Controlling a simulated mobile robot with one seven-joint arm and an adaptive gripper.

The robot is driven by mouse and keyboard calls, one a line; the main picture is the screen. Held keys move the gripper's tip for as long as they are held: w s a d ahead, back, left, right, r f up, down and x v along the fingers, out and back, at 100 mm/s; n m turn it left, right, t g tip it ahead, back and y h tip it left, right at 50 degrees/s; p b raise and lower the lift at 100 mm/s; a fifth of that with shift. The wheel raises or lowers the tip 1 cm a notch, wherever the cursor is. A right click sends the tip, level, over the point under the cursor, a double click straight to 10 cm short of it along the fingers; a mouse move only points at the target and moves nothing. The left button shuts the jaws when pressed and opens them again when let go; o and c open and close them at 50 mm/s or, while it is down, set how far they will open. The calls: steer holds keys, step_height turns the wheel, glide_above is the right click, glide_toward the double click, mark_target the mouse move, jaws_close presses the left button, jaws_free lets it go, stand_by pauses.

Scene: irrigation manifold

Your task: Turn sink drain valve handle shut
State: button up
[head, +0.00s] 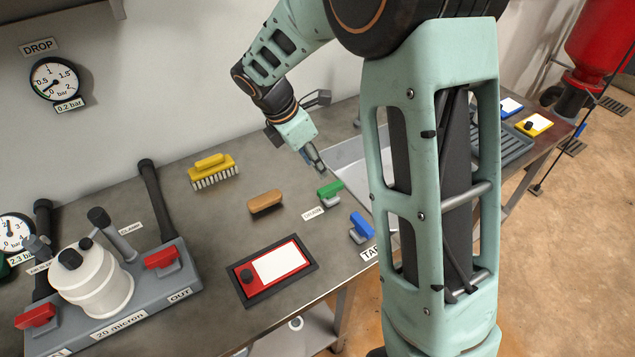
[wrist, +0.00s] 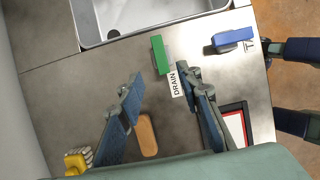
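The drain valve handle is a green bar (head: 330,189) on the bench beside the sink (head: 348,157), next to a DRAIN label (head: 313,213). In the wrist view the green handle (wrist: 160,55) lies just beyond my fingertips, roughly in line with the gap between them. The DRAIN label (wrist: 178,83) is partly covered by the right finger. My gripper (wrist: 160,78) is open and empty, with its fingers well apart. In the head view my gripper (head: 318,171) points down close to the green handle. I cannot tell whether they touch.
A blue handle (head: 362,228) sits right of the green one, by a TAP label. A wooden brush (head: 265,202), a yellow brush (head: 213,171) and a red-framed card (head: 273,270) lie nearby. The filter manifold (head: 170,280) stands left.

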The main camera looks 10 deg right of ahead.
mark_target(330, 187)
steer(key=b+x, duration=0.1)
steer(key=x, duration=0.9)
steer(key=shift+d+f, duration=0.25)
jaws_close()
